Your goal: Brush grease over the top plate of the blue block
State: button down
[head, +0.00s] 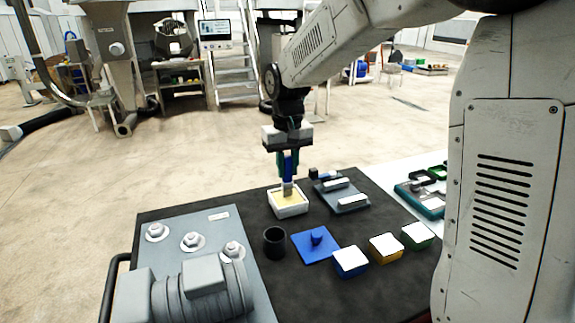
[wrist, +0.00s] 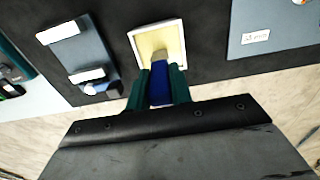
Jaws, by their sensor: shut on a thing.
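The blue block (head: 351,263) with a white top plate stands on the dark table top, leftmost in a row with a yellow block and a green block. My gripper (head: 288,168) is shut on the blue handle of a brush (head: 288,187), which points down. The brush tip is over or in the white tray (head: 288,208) of pale yellow grease; exact contact cannot be told. In the wrist view my gripper (wrist: 161,78) holds the brush (wrist: 160,60) at the near edge of the tray (wrist: 134,38). The blue block is outside the wrist view.
The yellow block (head: 386,249) and green block (head: 418,236) stand right of the blue one. A blue plate with a knob (head: 316,245) and a black cup (head: 275,243) lie between tray and blocks. A grey machine (head: 190,290) fills the left; a grey fixture (head: 341,195) lies right of the tray.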

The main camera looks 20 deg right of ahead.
jog(key=shift+f, duration=0.45)
dwell(1.1)
jog(key=shift+r, duration=0.1)
jog(key=shift+r, duration=3.45)
